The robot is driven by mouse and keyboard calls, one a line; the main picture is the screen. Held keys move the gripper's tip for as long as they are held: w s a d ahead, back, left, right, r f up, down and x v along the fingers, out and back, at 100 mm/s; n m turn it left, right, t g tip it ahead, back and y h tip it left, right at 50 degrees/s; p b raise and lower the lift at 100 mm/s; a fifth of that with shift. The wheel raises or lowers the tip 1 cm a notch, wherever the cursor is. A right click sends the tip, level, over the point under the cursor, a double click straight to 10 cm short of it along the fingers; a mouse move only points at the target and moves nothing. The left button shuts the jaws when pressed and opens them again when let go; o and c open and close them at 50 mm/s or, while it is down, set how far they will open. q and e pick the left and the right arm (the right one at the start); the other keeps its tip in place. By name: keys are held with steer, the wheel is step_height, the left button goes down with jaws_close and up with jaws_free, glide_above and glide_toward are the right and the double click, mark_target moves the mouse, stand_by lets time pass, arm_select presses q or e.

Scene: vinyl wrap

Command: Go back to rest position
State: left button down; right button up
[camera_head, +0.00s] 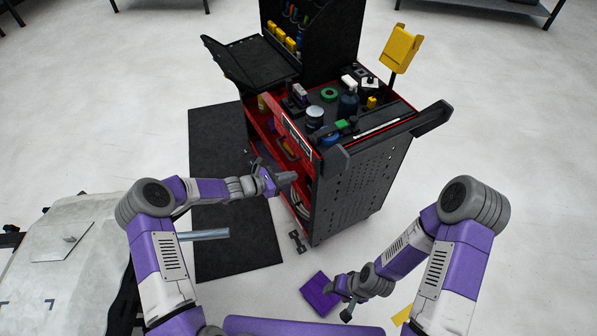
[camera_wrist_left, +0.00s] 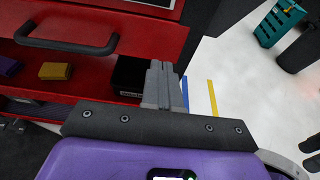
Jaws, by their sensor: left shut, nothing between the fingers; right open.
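My left gripper (camera_head: 287,177) is in front of the tool cart (camera_head: 350,200), close to its open red front. In the left wrist view the left fingers (camera_wrist_left: 163,88) are pressed together with nothing between them. They point towards an open red drawer (camera_wrist_left: 40,82) of the cart. My right gripper (camera_head: 338,299) is open, low over the floor to the right of the middle. It is beside a flat purple square (camera_head: 318,293); I cannot tell whether they touch.
The drawer holds a yellow block (camera_wrist_left: 55,71), a purple block (camera_wrist_left: 9,67) and a black box (camera_wrist_left: 129,75). The cart's top carries bottles, tape and a yellow holder (camera_head: 401,48). A black mat (camera_head: 232,235) lies left of the cart.

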arm_select(q)
steer(key=p+v, duration=0.1)
steer(key=v, duration=0.8)
steer(key=shift+p, duration=0.4)
steer(key=s+d+f+m+g+y, duration=0.25)
steer(key=s+f+m+g, duration=0.2)
steer(key=s, duration=0.35)
steer(key=s+d+f+m+g+y, duration=0.1)
steer(key=s+d+f+m+g, duration=0.3)
steer(key=s, duration=0.4)
steer(key=s+f+m+y, duration=0.3)
steer(key=s+m+y, duration=0.1)
steer(key=s+m, duration=0.8)
steer(key=shift+s+a+f+m+t, duration=0.35)
steer(key=shift+a+m+t, duration=0.1)
steer(key=shift+m, duration=0.4)
